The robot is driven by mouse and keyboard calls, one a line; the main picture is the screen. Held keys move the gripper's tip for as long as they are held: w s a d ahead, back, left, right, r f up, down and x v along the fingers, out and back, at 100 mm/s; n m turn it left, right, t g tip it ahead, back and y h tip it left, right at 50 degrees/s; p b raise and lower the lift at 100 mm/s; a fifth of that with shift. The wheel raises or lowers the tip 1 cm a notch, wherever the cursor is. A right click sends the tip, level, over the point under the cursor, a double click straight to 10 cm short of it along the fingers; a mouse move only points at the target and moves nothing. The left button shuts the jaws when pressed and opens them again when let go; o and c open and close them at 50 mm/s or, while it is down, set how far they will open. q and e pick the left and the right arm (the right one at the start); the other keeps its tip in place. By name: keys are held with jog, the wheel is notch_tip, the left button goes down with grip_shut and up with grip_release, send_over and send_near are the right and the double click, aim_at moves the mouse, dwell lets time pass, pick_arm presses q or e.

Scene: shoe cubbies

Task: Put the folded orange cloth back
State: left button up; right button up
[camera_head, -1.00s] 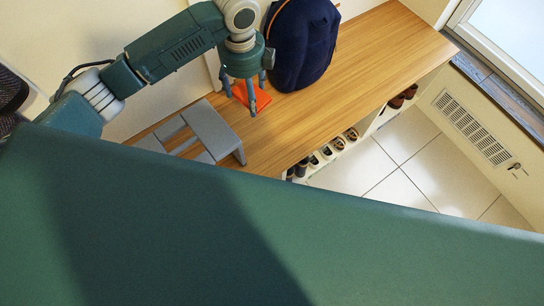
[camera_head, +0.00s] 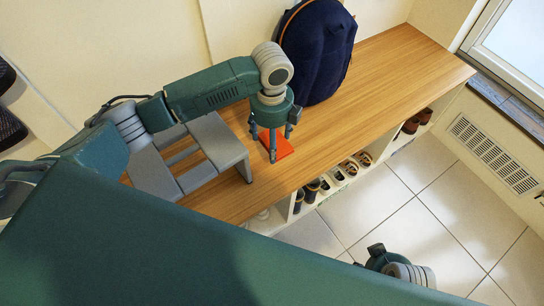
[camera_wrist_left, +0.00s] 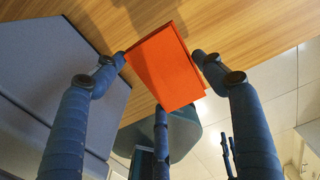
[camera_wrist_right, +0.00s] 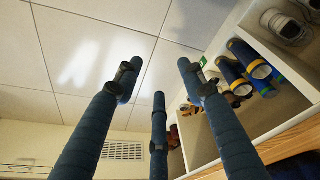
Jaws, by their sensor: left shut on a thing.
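The folded orange cloth (camera_head: 281,147) is a flat red-orange square over the wooden bench, between the grey step stool and the backpack. My left gripper (camera_head: 273,156) points down at it from above. In the left wrist view the cloth (camera_wrist_left: 165,72) sits between the three fingers of my left gripper (camera_wrist_left: 162,75), which is shut on it. I cannot tell whether its underside touches the bench. My right gripper (camera_wrist_right: 152,80) is open and empty in its wrist view, its fingers apart, out over the tiled floor in front of the cubbies.
A grey step stool (camera_head: 212,140) stands on the wooden bench (camera_head: 395,75), left of the cloth. A dark blue backpack (camera_head: 318,55) leans against the wall behind. Shoes (camera_head: 350,167) fill cubbies below the front edge. The bench's right part is clear.

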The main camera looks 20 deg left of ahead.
pick_arm(q)
notch_tip(320, 180, down, 4)
jog(key=shift+r, duration=0.2)
notch_tip(320, 180, down, 3)
jog(key=shift+f+b, duration=0.15)
jog(key=shift+b, duration=0.6)
jog(key=shift+f, duration=0.25)
pick_arm(e)
notch_tip(320, 180, up, 7)
jog(key=shift+s+d, duration=0.15)
jog(key=shift+s, duration=0.25)
pick_arm(q)
jog(key=o, duration=1.1)
jog(key=shift+f, duration=0.1)
